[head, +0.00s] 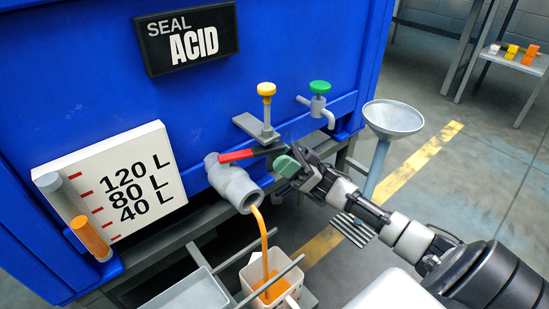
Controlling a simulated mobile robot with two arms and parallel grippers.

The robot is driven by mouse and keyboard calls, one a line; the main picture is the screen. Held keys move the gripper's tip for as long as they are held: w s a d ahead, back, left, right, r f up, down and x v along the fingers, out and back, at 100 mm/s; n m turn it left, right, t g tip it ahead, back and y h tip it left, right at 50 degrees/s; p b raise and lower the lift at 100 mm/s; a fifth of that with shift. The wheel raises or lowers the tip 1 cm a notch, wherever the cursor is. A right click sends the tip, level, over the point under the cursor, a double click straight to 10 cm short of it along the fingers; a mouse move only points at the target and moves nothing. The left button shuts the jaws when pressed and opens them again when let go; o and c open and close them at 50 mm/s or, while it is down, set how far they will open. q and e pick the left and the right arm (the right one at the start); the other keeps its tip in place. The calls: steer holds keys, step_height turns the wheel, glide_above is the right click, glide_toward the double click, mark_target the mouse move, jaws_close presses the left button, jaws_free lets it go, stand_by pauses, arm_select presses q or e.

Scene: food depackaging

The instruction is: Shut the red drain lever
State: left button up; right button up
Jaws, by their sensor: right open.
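The red drain lever (237,156) sits on top of the grey drain valve (233,183) at the front of the blue tank (90,75). Orange liquid (263,235) runs from the valve's mouth into a white container (287,300) below. My right gripper (284,163) is open at the right end of the lever. Its dark and green parts hide that end, so I cannot tell whether it touches the lever. My left gripper is not in view.
A yellow-knobbed fitting (267,110) and a green-knobbed tap (319,100) stand just behind my right gripper. A grey funnel (393,118) stands to the right. A level gauge (90,236) with an orange column is at the left. A grey tray (190,293) lies below the valve.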

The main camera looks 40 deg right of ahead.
steer(key=shift+x, duration=0.8)
steer(key=shift+c, duration=0.5)
jaws_close()
